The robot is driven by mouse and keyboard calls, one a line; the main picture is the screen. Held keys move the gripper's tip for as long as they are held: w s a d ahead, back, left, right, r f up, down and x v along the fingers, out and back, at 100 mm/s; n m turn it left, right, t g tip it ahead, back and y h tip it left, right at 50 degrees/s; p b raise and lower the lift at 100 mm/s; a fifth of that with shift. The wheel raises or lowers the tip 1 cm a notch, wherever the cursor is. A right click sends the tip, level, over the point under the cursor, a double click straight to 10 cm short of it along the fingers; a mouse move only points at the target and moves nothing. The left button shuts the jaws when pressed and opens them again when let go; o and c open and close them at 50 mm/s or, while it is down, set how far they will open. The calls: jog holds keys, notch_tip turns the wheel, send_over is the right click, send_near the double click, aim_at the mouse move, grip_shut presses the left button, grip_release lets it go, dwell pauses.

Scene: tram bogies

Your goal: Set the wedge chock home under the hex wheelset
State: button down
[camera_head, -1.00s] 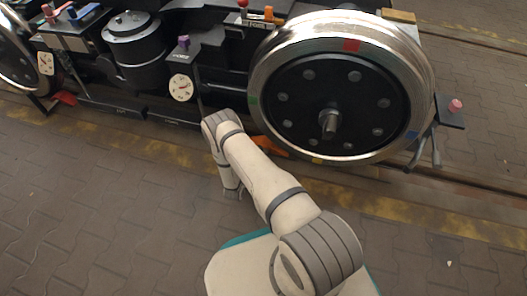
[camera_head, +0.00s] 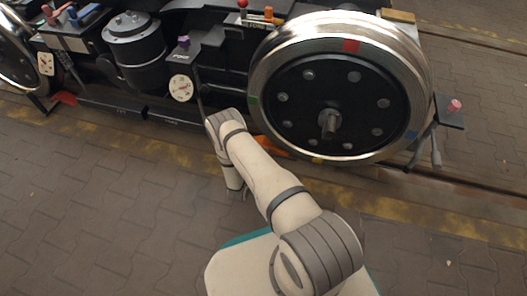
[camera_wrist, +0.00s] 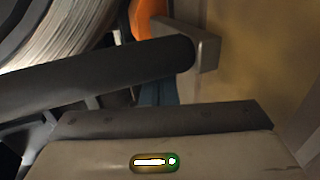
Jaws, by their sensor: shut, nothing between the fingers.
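The hex wheelset's large steel wheel (camera_head: 338,88) stands on the rail, with a black hub, several bolts and coloured rim marks. The orange wedge chock (camera_head: 270,146) shows low at the wheel's left side, partly behind my arm; I cannot tell whether it touches the tread. In the wrist view, part of an orange piece (camera_wrist: 147,18) shows at the top beside the shiny wheel (camera_wrist: 60,38). My gripper's body (camera_wrist: 160,118) fills the bottom of the wrist view. It is shut and empty; its fingertips are not clearly seen. In the head view my gripper is left of the chock.
A dark bar (camera_wrist: 90,78) with a grey end block (camera_wrist: 206,46) crosses the wrist view in front of the orange piece. A round white dial (camera_head: 181,88) and black bogie frame lie left of the wheel. Paving (camera_head: 90,200) in front is clear.

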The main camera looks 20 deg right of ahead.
jog(key=shift+s+d+p, duration=0.25)
jog(key=shift+s+d, duration=0.5)
jog(key=shift+d, duration=0.3)
jog(key=shift+s+d+p, duration=0.2)
jog(key=shift+s+d, duration=0.55)
jog(key=shift+d, duration=0.3)
dwell(2.2)
jog(key=shift+a, duration=0.1)
jog(key=shift+w+a+b, duration=0.5)
jog(key=shift+w+a, duration=0.15)
jog(key=shift+a, duration=0.15)
jog(key=shift+w+a+b, duration=0.5)
jog(key=shift+w+a, duration=0.1)
jog(key=shift+a, duration=0.2)
jog(key=shift+w+a, duration=0.65)
jog(key=shift+a, duration=0.25)
jog(key=p+v, duration=0.2)
jog(key=v, duration=0.1)
jog(key=r+p+v, duration=0.1)
jog(key=p+v, duration=0.1)
jog(key=v, duration=0.2)
jog(key=shift+r, duration=0.25)
jog(key=shift+s+a, duration=0.15)
jog(key=shift+s, duration=0.05)
